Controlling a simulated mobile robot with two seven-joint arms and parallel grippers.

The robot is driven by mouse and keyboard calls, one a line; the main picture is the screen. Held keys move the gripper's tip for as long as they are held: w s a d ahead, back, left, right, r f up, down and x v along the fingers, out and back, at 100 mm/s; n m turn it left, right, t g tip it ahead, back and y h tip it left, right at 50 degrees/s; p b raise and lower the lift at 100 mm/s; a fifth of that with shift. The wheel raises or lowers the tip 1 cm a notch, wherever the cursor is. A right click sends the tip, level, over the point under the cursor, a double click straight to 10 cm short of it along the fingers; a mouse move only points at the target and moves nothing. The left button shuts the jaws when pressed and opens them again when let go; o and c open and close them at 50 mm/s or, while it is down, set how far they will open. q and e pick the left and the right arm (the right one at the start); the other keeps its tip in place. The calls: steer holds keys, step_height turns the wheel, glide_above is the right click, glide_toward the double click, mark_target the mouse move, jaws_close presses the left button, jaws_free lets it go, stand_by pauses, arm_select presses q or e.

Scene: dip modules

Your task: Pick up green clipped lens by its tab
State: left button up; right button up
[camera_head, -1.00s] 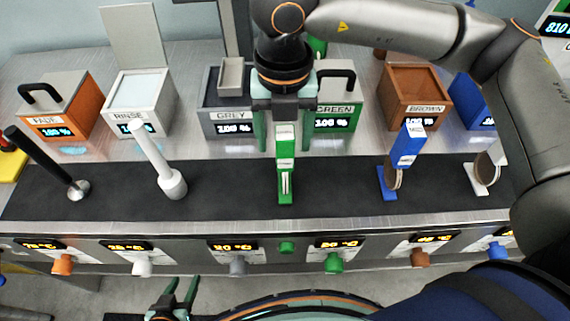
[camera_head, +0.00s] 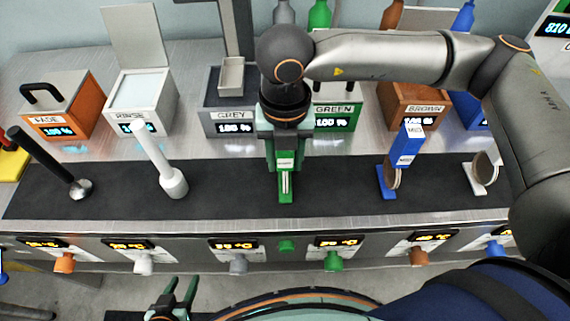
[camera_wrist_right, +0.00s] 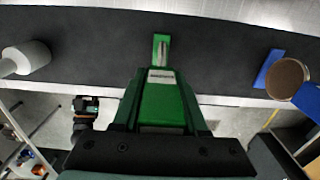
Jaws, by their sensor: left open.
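The green clipped lens (camera_head: 286,190) stands in its green holder on the dark mat at the middle of the counter. Its green tab with a pale label points up. My right gripper (camera_head: 285,170) is lowered from above, with its fingers on both sides of the tab. In the right wrist view the green tab (camera_wrist_right: 163,103) lies between the two dark green fingers. I cannot tell whether they touch it or leave a small gap. My left gripper (camera_head: 182,284) is open and empty, low in front of the counter.
A blue clipped lens (camera_head: 407,147) and a white one (camera_head: 485,168) stand to the right. A white tool (camera_head: 165,165) and a black-handled tool (camera_head: 60,170) are to the left. The grey box (camera_head: 228,115), green box (camera_head: 337,115) and brown box (camera_head: 412,95) stand behind.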

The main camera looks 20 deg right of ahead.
jaws_close()
stand_by(0.5)
